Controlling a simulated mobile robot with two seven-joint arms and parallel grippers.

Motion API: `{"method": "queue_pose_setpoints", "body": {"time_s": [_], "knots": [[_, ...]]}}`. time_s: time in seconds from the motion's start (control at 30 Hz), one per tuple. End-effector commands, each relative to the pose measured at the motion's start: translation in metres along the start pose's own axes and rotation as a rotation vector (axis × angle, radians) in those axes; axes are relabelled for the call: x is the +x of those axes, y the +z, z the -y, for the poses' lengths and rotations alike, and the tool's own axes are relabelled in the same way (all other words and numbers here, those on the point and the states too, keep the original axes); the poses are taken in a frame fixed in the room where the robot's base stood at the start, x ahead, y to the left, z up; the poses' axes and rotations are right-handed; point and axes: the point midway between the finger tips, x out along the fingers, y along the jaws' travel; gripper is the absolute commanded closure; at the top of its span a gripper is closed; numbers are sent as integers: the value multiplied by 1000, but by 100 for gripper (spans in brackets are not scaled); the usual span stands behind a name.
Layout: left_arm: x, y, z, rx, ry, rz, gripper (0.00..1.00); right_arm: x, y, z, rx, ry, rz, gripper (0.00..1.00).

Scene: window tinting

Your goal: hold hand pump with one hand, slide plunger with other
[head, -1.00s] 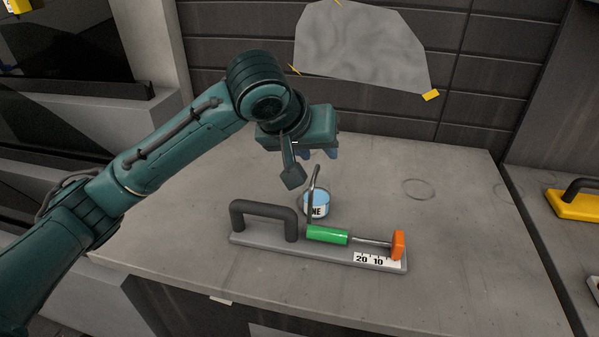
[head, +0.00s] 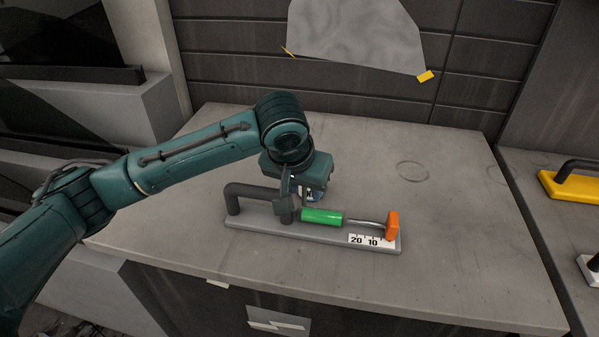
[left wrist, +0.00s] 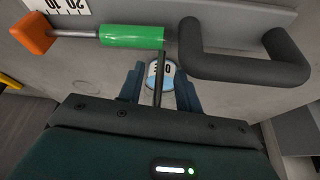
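The hand pump has a grey base (head: 328,233), a dark handle (head: 247,191), a green barrel (head: 321,216), a metal rod (head: 365,222) and an orange end grip (head: 392,225). It lies on the bench. My left gripper (head: 305,195) is low, just behind the pump between handle and barrel; its fingers are mostly hidden in the head view. In the left wrist view my left gripper (left wrist: 161,88) is open, with a thin dark upright bar (left wrist: 158,80) of the pump between the fingers. My right gripper is not in view.
A small labelled can with a blue top (left wrist: 154,72) stands close behind the pump, mostly hidden by my gripper in the head view. A yellow tool (head: 573,182) lies on the surface at right. The bench's right part (head: 455,210) is clear.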

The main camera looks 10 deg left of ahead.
Motion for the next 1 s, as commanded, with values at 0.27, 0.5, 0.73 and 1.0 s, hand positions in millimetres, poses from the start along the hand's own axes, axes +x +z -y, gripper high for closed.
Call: {"method": "queue_pose_setpoints", "body": {"time_s": [0.27,0.5,0.73,1.0], "knots": [[15,0,0,0,1,-2,66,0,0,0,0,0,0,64],[15,0,0,0,1,-2,68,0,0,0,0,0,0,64],[15,0,0,0,1,-2,87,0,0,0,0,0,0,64],[15,0,0,-1,1,-2,100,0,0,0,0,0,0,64]]}}
